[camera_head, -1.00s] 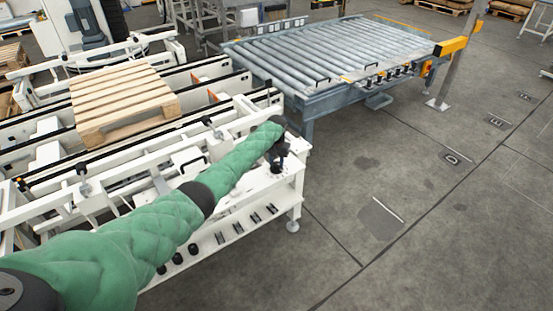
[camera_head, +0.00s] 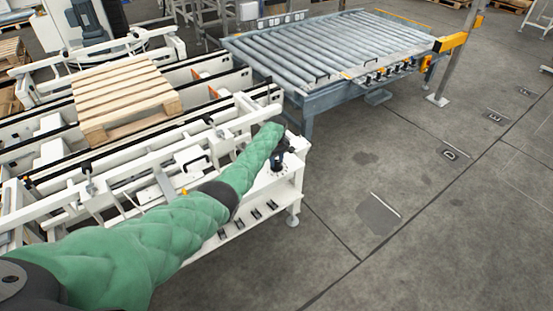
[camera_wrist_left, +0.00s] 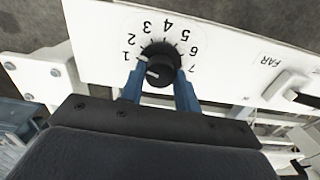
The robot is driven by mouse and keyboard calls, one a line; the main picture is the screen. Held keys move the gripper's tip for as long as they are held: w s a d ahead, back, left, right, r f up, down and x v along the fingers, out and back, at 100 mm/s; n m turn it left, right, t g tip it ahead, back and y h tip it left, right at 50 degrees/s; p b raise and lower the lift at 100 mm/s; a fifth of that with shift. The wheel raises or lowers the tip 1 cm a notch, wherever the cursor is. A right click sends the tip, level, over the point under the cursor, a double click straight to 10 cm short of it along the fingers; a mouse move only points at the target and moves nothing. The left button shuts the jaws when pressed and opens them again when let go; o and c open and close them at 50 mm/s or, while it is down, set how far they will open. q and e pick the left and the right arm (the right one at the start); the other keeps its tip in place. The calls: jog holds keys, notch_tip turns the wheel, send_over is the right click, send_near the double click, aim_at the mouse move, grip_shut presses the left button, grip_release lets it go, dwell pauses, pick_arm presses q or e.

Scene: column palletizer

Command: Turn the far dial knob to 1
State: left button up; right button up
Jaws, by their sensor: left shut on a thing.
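The far dial knob (camera_wrist_left: 160,70) is black and round, on a white panel with a ring of numbers from 1 to 7; the word FAR is printed to the right. My left gripper (camera_wrist_left: 161,84) has its two blue fingers on either side of the knob and is shut on it. A pale mark on the knob's face points toward the left, near the 1 side; its exact setting is hard to read. In the head view my left gripper (camera_head: 279,158) is at the white machine's right end, where the knob is too small to make out.
The white conveyor frame (camera_head: 285,192) carries a wooden pallet (camera_head: 122,92) at left. Open concrete floor lies to the right.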

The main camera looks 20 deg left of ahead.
pick_arm(q)
jog(key=shift+w+r+n+p, duration=0.15)
jog(key=shift+n+p, duration=0.15)
jog(key=shift+n, duration=1)
pick_arm(e)
jog(key=shift+s+d+f, duration=0.1)
jog(key=shift+s+d, duration=0.05)
jog(key=shift+s, duration=0.45)
jog(key=shift+s+d+f, duration=0.1)
jog(key=shift+s, duration=0.45)
pick_arm(q)
jog(key=shift+n, duration=0.3)
pick_arm(e)
jog(key=shift+a, duration=0.15)
pick_arm(q)
jog(key=o, duration=1)
jog(key=shift+c, duration=0.2)
pick_arm(e)
jog(key=shift+w+a, duration=0.1)
jog(key=shift+w, duration=0.1)
